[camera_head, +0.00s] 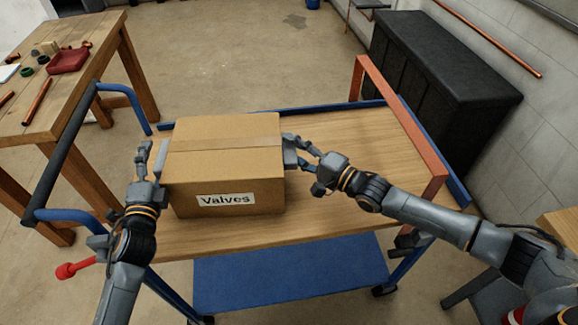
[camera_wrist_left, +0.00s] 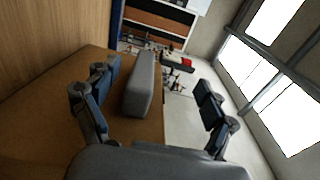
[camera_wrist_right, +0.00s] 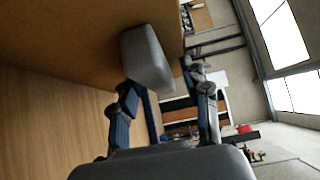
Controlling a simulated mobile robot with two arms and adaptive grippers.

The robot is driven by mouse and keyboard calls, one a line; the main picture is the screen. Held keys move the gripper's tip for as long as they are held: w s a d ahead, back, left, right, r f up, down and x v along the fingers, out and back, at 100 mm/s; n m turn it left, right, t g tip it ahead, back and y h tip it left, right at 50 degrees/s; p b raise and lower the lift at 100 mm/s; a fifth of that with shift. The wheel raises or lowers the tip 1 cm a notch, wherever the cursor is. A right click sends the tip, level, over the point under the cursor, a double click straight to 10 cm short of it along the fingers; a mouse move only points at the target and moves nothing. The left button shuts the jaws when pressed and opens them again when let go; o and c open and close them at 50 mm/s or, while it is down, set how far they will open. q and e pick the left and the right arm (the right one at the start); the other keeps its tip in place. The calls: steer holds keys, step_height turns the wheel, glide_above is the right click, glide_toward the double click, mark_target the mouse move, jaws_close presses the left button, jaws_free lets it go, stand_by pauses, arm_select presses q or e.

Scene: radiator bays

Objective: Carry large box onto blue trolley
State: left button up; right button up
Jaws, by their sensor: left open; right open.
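The large cardboard box (camera_head: 226,190), labelled "Valves", rests upright on the wooden top deck of the blue trolley (camera_head: 335,202), towards its left end. A grey handle block sticks out from each side of the box. My left gripper (camera_head: 148,168) is open beside the box's left side; in the left wrist view the grey block (camera_wrist_left: 141,85) lies between its fingers (camera_wrist_left: 155,100). My right gripper (camera_head: 308,155) is open at the right side; in the right wrist view the other grey block (camera_wrist_right: 147,58) is just ahead of its fingers (camera_wrist_right: 165,100). Finger contact is unclear.
A black cabinet (camera_head: 440,70) stands by the right wall. The trolley has a lower blue shelf (camera_head: 290,275) and an orange end frame (camera_head: 400,115). Floor is clear behind the trolley.

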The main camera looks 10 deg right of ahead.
arm_select(q)
step_height(320, 180, up, 8)
steer(key=shift+r, duration=0.25)
arm_select(e)
steer(key=o, duration=0.8)
steer(key=v, duration=1.2)
steer(key=shift+d, duration=0.1)
arm_select(q)
steer(key=shift+a, duration=0.1)
